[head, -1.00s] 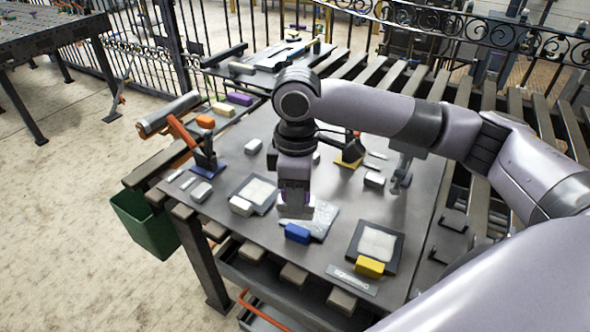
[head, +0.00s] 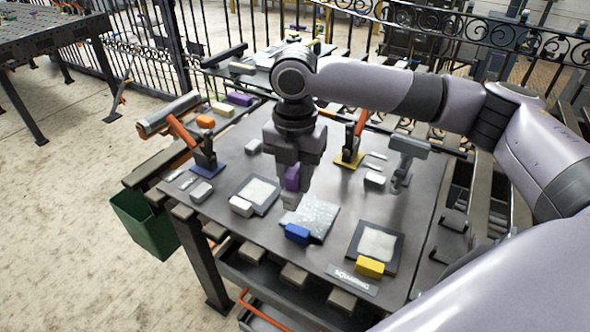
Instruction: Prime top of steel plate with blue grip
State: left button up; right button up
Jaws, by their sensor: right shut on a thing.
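The steel plate (head: 321,213) lies flat on the dark worktable, with a speckled, light grey top. The blue grip (head: 298,234) sits at its front edge. My right gripper (head: 291,186) points down near the plate's upper left corner. It is shut on a purple-handled block (head: 291,179) with a pale grey lower part (head: 290,200). The block overlaps the plate's corner in the picture; I cannot tell whether it touches. The fingers partly hide the block. My left gripper is not in view.
A pale-topped plate with a white grip (head: 241,206) lies left, and another with a yellow grip (head: 369,267) lies right. Clamps with orange handles (head: 182,130) stand behind. A green bin (head: 145,222) hangs at the table's left side.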

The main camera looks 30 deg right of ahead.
aim_at(295, 195)
jog(key=n, duration=0.3)
jog(key=shift+w+d+r, duration=0.15)
jog(key=shift+w+r, duration=0.1)
jog(key=shift+f, duration=0.1)
notch_tip(295, 195, down, 6)
jog(key=b, duration=0.9)
dwell(0.3)
